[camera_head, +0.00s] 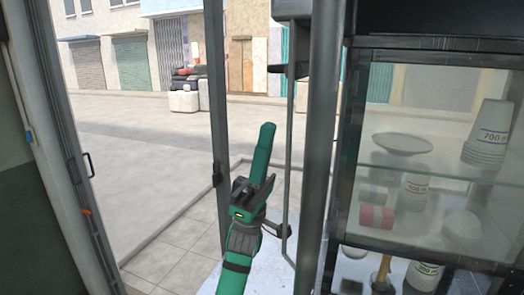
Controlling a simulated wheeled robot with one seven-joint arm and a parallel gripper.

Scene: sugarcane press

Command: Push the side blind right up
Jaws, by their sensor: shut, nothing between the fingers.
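My gripper (266,130) is near the middle of the view, its long green fingers shut together and pointing up. It is between a thin dark post (216,120) on its left and a thick grey post (320,130) on its right. A narrow upright rod or frame edge (289,150), with a dark bracket near its top, stands close to the right of the fingers. I cannot tell whether this is part of the side blind. A dark panel edge (292,8) shows at the top. I cannot tell whether the gripper touches anything.
A glass cabinet (440,59) with cups and a plate (402,144) stands on the right. A wide metal frame with a handle (88,164) is at the left. Paved ground (140,130) lies beyond the opening, with shuttered buildings (131,62) farther off.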

